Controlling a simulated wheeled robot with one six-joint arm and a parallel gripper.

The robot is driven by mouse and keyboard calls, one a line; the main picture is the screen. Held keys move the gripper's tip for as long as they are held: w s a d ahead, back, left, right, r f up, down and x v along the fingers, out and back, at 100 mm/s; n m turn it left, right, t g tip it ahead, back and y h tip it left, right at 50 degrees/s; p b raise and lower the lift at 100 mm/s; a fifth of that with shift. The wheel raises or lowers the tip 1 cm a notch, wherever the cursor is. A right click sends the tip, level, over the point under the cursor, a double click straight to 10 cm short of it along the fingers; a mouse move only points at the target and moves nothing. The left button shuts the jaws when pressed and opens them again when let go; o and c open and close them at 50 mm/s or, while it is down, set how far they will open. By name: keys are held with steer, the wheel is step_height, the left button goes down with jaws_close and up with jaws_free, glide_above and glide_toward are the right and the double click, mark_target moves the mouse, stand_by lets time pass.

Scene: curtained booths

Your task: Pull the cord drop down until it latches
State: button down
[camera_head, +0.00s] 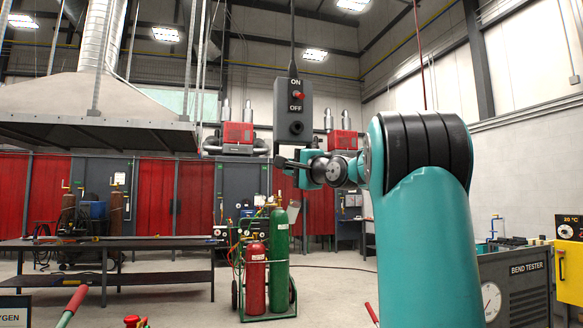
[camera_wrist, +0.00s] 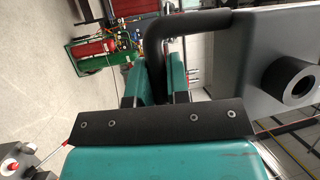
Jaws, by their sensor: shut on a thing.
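The cord drop is a dark grey box (camera_head: 293,112) marked ON and OFF with a red switch, hanging upright on a black cord (camera_head: 292,40). A round black socket is low on its face. In the wrist view the box (camera_wrist: 240,75) fills the upper right. A bent black handle (camera_wrist: 190,24) runs from the box to between the teal fingers of my gripper (camera_wrist: 157,68). The fingers are shut on it. In the head view my gripper (camera_head: 300,164) is just below the box, and the handle is hard to make out there.
My arm fills the right of the head view. A cart with red and green gas cylinders (camera_head: 279,262) stands on the floor behind. A dark workbench (camera_head: 110,243) is at the left, and a bend tester (camera_head: 515,285) at the right. Open floor lies between them.

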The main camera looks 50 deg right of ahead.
steer(key=shift+d, duration=0.1)
steer(key=c, duration=1.1)
jaws_free()
steer(key=shift+s, duration=0.15)
steer(key=b+v, duration=0.4)
steer(key=v, duration=1.3)
steer(key=shift+s, duration=0.15)
